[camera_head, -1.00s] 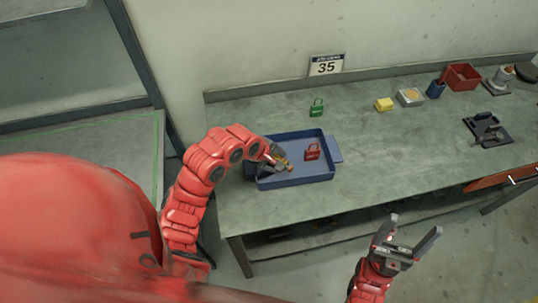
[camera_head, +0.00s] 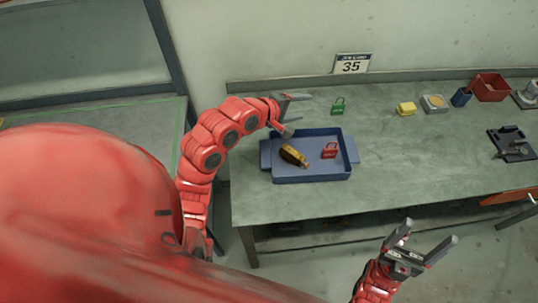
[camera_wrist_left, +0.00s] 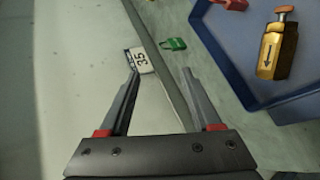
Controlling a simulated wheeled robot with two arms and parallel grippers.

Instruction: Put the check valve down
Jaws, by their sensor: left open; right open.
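The brass check valve (camera_head: 294,156) lies in the left part of the blue tray (camera_head: 312,179) on the workbench. In the left wrist view the check valve (camera_wrist_left: 274,48) shows an arrow on its side and a brownish knob at one end. My left gripper (camera_head: 301,112) is open and empty, above the tray's back left edge and apart from the valve. In the left wrist view its two fingers (camera_wrist_left: 160,75) are spread with nothing between them. My right gripper (camera_head: 432,238) is open and empty in front of the bench's front edge.
A red padlock (camera_head: 329,152) lies in the tray, right of the valve. A green padlock (camera_head: 338,106) stands behind the tray near a "35" sign (camera_head: 351,64). The bench's middle is clear.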

